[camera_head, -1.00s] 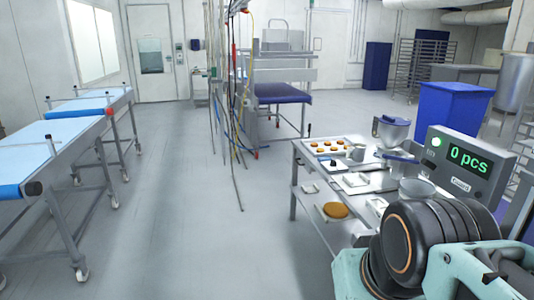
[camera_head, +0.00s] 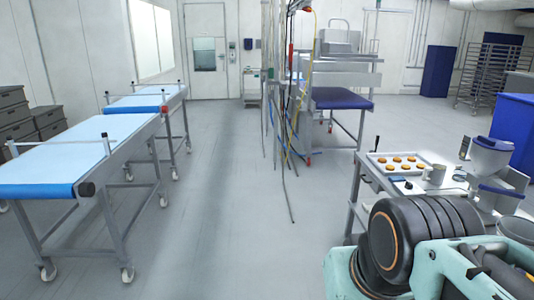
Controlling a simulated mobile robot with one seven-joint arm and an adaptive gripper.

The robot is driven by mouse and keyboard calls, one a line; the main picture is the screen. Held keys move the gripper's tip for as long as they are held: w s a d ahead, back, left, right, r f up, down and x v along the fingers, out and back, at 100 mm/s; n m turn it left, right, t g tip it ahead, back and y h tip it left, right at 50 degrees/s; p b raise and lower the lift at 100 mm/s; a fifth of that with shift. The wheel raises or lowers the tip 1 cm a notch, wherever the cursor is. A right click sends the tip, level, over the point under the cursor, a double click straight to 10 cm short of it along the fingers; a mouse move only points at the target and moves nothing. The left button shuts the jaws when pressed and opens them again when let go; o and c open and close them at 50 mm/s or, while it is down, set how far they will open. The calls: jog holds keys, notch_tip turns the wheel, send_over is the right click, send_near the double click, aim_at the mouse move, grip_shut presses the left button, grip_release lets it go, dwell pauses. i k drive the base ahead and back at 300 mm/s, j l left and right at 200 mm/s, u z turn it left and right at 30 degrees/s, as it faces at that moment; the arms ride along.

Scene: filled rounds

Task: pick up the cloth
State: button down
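I cannot make out a cloth for certain in the head view. The steel worktable (camera_head: 353,198) at the right carries a tray (camera_head: 374,162) of several round filled pastries (camera_head: 397,158), a grey mug (camera_head: 434,174) and a depositor with a hopper (camera_head: 491,157). My own arm covers the front part of this table and what may lie there. My gripper's fingers do not show; only arm links are in view at the lower right.
Two blue-topped conveyor tables (camera_head: 75,150) stand at the left, with grey crates (camera_head: 15,110) behind them. Cables (camera_head: 285,120) hang to the floor in the middle. A blue bin (camera_head: 515,128) stands at the right. The floor (camera_head: 225,215) between is clear.

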aim_at(395, 179)
jog(key=i+z, duration=0.2)
jog(key=i, duration=0.35)
jog(key=i+j+z, duration=0.2)
jog(key=i, duration=0.35)
jog(key=i+j+z, duration=0.1)
jog(key=i+z, duration=0.35)
jog(key=i, duration=0.65)
jog(key=i+z, duration=0.75)
jog(key=z, duration=3)
jog(key=u, duration=1.7)
